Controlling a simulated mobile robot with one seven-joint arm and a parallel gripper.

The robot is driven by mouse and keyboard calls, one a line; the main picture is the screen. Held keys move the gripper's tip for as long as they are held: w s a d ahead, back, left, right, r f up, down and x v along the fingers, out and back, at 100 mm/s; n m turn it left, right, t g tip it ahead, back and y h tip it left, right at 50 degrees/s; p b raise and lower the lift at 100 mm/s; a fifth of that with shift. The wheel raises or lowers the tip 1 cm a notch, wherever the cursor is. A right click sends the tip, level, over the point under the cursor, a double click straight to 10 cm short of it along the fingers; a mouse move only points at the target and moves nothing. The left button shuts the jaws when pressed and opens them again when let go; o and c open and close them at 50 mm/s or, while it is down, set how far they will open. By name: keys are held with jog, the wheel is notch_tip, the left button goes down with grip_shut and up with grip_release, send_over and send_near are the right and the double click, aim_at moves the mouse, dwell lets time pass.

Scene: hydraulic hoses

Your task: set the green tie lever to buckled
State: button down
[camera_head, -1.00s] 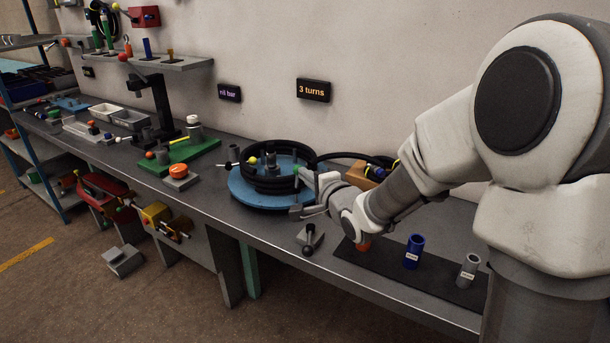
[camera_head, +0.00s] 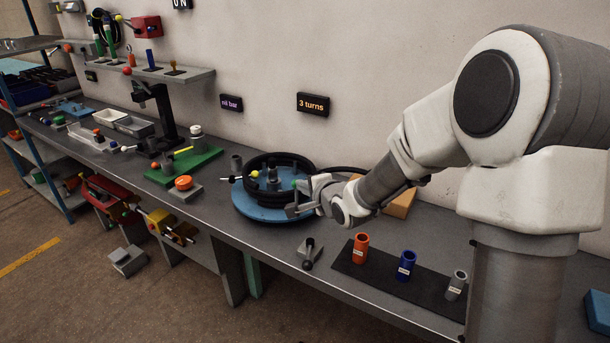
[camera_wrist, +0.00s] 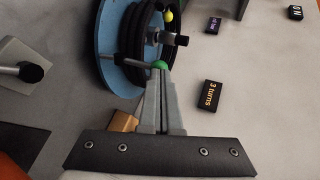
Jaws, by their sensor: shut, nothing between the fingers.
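The green tie lever shows as a small green ball at the right side of the coiled black hose, in the head view (camera_head: 296,184) and in the wrist view (camera_wrist: 160,65). In the wrist view a grey rod runs left from near the ball across the coil. My gripper (camera_wrist: 160,76) is shut and empty, its fingertips at the green ball, seemingly touching or very close. In the head view my gripper (camera_head: 298,203) is at the right edge of the blue turntable (camera_head: 246,205). The fingers partly hide the lever, so its setting is unclear.
A yellow-balled lever (camera_wrist: 168,16) is on the same coil. A grey block with a black-knobbed lever (camera_head: 309,252) stands in front. Orange (camera_head: 361,247), blue (camera_head: 405,265) and grey (camera_head: 456,284) cups stand on a dark mat. A "3 turns" sign (camera_head: 313,103) hangs on the wall.

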jog(key=shift+w+a+r+g+h+p, duration=0.25)
jog(key=shift+w+g+p, duration=0.3)
jog(key=shift+p, duration=0.85)
jog(key=shift+w+a+r+g+h+p, duration=0.25)
jog(key=shift+w+g+p, duration=0.3)
jog(key=shift+p, duration=0.8)
jog(key=shift+w+a+r+g+h+p, duration=0.1)
jog(key=shift+w+r+g+h+p, duration=0.2)
jog(key=shift+g+p, duration=0.75)
jog(key=shift+w+a+g+h+p, duration=0.25)
jog(key=shift+w+g+p, duration=0.5)
jog(key=shift+p, duration=0.5)
jog(key=shift+f+p, duration=0.15)
jog(key=shift+p, duration=0.15)
jog(key=w+a+f+g+h+p, duration=0.1)
jog(key=w+f+g+p, duration=0.1)
jog(key=w, duration=0.4)
jog(key=shift+a+f+g+p, duration=0.4)
jog(key=shift+g+p, duration=0.3)
jog(key=shift+g, duration=0.5)
jog(key=shift+s+r+h, duration=0.1)
jog(key=shift+r+h, duration=0.1)
jog(key=shift+h, duration=0.05)
jog(key=shift+r+p, duration=0.35)
jog(key=shift+r, duration=0.35)
